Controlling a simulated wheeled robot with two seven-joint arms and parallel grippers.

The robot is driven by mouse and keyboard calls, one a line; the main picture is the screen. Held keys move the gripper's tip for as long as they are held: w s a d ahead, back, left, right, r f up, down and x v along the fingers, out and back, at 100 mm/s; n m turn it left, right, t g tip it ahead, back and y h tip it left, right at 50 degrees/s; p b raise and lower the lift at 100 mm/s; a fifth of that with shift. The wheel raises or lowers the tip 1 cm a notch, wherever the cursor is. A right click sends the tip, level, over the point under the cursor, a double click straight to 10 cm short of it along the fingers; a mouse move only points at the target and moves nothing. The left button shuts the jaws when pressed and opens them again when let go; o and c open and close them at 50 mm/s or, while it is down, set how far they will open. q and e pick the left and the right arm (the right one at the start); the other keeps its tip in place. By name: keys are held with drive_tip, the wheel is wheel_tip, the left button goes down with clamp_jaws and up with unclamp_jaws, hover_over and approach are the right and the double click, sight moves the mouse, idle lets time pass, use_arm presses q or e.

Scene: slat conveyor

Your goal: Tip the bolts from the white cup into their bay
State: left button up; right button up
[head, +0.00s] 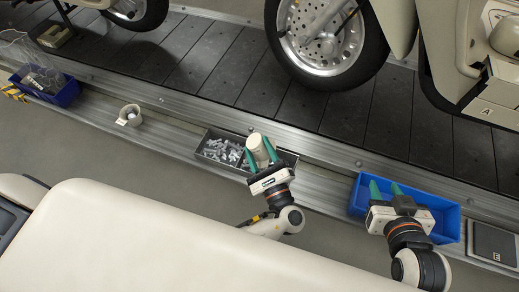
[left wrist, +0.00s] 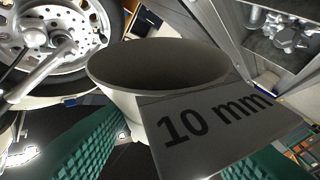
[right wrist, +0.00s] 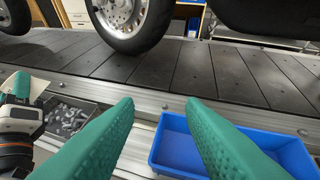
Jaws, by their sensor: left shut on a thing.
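My left gripper (head: 262,152) is shut on a white cup (head: 257,149) over the right part of a grey metal tray (head: 199,153). In the left wrist view the cup (left wrist: 125,105) shows its open mouth and a grey label reading "10 mm". I see no bolts in the visible part of its inside; the bottom is hidden. The tray's left bay holds a pile of grey bolts (head: 222,150); the gripper and cup partly hide the right bay. My right gripper (head: 385,190) is open and empty, at the blue bin (head: 447,222).
Another white cup (head: 130,116) with a label stands on the ledge at left. A blue bin (head: 62,97) with bagged items is further left. A flat dark device (head: 494,243) lies at far right. Scooter wheels (head: 325,35) stand on the slat conveyor (head: 220,75) behind.

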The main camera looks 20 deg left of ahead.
use_arm(q)
drive_tip(key=shift+r, duration=0.3)
drive_tip(key=shift+r+p, duration=0.55)
drive_tip(key=shift+p, duration=0.15)
drive_tip(key=shift+r+p, duration=1.05)
drive_tip(key=shift+r, duration=0.05)
use_arm(e)
drive_tip(key=s+d+f+g+h, duration=0.1)
drive_tip(key=s+d+f+g, duration=0.1)
drive_tip(key=s+g, duration=0.2)
drive_tip(key=s+d+f+g+h, duration=0.1)
drive_tip(key=s+d+f+g, duration=0.1)
drive_tip(key=s, duration=0.5)
drive_tip(key=shift+s+f+g, duration=0.4)
drive_tip(key=shift+f+g, duration=0.3)
drive_tip(key=shift+g, duration=0.5)
use_arm(q)
drive_tip(key=shift+a, duration=0.15)
